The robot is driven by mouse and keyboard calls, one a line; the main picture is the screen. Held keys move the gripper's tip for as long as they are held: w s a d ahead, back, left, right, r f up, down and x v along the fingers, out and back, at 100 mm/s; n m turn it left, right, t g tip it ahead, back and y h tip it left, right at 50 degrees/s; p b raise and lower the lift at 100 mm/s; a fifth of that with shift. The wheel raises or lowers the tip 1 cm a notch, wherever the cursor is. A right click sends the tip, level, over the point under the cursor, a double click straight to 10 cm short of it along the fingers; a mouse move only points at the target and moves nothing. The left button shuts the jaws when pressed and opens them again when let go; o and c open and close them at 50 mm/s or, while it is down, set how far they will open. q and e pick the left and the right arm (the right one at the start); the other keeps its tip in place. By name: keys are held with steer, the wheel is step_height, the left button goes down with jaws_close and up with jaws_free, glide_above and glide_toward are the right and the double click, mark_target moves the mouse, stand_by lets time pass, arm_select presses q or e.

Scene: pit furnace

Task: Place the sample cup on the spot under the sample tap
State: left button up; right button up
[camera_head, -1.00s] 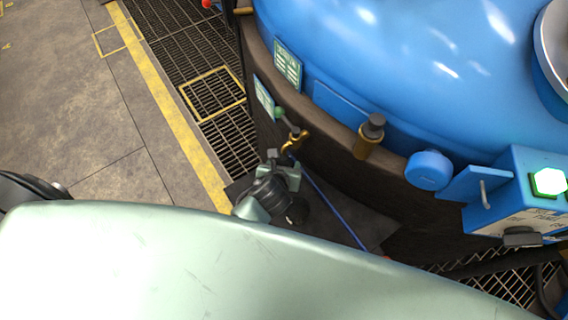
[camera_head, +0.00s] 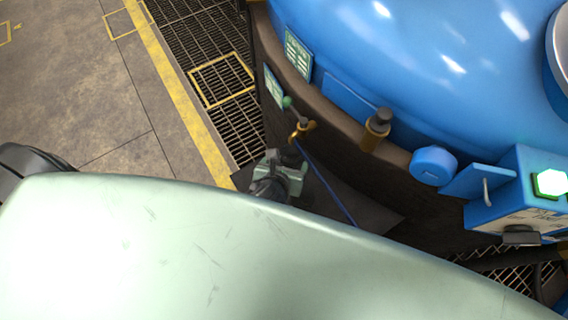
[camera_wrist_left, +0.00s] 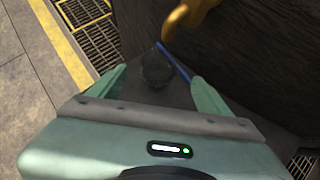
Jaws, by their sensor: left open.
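My left gripper (camera_head: 288,160) shows in the head view just below the brass sample tap (camera_head: 303,130), partly covered by my own pale arm. In the left wrist view its two green fingers (camera_wrist_left: 158,88) are open and apart. A dark round thing (camera_wrist_left: 157,70), which looks like the sample cup, lies between and just beyond the fingertips, with no clear contact. The tap's curved spout (camera_wrist_left: 188,20) is above it in that view. The dark thing is hard to tell from the dark ground, and I cannot make out a marked spot. My right gripper is out of view.
The blue furnace vessel (camera_head: 430,70) and its dark wall stand close on the right. A blue line (camera_head: 328,187) runs from near the tap over a dark plate (camera_head: 365,212). A floor grating (camera_head: 215,85) and yellow stripe (camera_head: 180,95) lie left, with open floor beyond.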

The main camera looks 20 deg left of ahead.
arm_select(q)
steer(key=shift+v, duration=1.55)
steer(key=shift+w, duration=0.1)
